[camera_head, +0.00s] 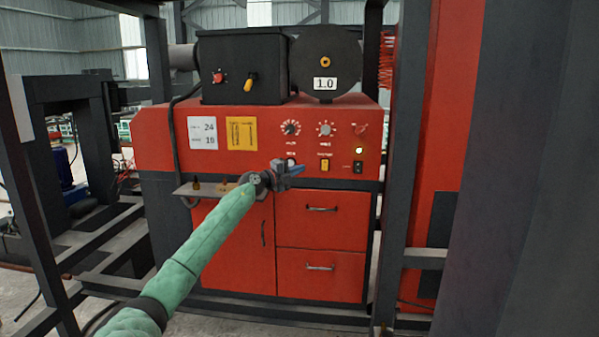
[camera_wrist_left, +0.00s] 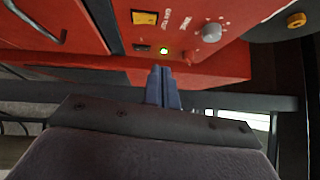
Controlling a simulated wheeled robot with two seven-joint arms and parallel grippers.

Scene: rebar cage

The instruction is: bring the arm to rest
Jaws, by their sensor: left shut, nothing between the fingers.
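My left arm, in a green sleeve, reaches in from the lower left of the head view. My left gripper (camera_head: 297,168) is in front of the lower edge of the red machine's control panel (camera_head: 255,155). In the left wrist view the two fingers of the left gripper (camera_wrist_left: 163,75) are together, with nothing between them. They point at the panel near a lit green lamp (camera_wrist_left: 164,50). I cannot tell the gap between fingertips and panel. My right gripper is not in either view.
The machine has a black box (camera_head: 240,85), a black disc marked 1.0 (camera_head: 325,55), knobs, a yellow switch (camera_head: 325,165) and red drawers (camera_head: 320,220). A small shelf (camera_head: 200,189) juts out beside the gripper. Dark steel posts (camera_head: 405,130) stand at both sides.

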